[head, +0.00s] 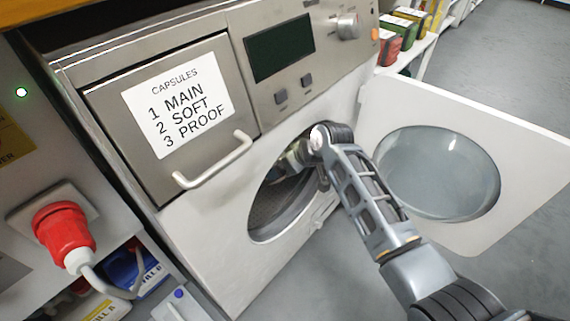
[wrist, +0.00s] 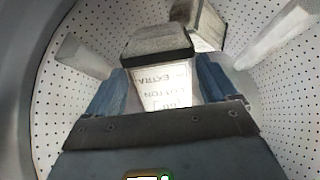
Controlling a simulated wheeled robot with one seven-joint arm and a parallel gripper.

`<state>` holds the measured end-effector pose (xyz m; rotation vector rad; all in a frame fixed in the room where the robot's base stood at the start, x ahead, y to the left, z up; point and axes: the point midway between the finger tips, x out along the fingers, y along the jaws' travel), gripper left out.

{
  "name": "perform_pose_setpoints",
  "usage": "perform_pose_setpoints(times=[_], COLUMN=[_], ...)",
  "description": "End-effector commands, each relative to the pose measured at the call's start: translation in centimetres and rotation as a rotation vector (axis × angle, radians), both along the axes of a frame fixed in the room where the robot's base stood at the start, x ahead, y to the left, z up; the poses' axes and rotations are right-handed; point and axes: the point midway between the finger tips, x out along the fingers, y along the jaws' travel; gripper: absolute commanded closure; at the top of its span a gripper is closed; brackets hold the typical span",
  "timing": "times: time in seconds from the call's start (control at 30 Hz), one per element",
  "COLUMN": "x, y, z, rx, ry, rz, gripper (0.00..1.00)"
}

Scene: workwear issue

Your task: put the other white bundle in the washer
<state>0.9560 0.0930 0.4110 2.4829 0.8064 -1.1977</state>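My arm reaches into the drum opening, and my gripper (head: 298,155) is partly hidden there in the head view. In the wrist view my gripper (wrist: 168,85) has its blue fingers on both sides of a white bundle (wrist: 165,85) and looks shut on it. This bundle has a dark end and an upside-down label reading "EXTRA" and "COTTON". A second pale, dark-edged bundle (wrist: 208,22) lies deeper in the drum, behind the held one.
The perforated drum wall (wrist: 280,110) surrounds my gripper, with pale ribs (wrist: 80,55) standing out from it. A capsule drawer (head: 165,120) with a handle is at the washer's upper left. A red plug (head: 63,228) is at far left.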

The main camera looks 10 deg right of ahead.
Motion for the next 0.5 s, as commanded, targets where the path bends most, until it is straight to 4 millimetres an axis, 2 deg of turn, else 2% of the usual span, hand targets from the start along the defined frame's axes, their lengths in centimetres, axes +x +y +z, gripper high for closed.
perform_pose_setpoints(times=[0.03,0.13,0.37,0.5], x=[0.0,0.0,-0.1,-0.7], y=[0.0,0.0,-0.1,-0.5], z=[0.0,0.0,0.0,1.1], rx=[0.000,0.000,0.000,0.000], ry=[0.000,0.000,0.002,0.002], rz=[0.000,0.000,0.000,-0.002], gripper=[0.09,0.00,0.00,0.00])
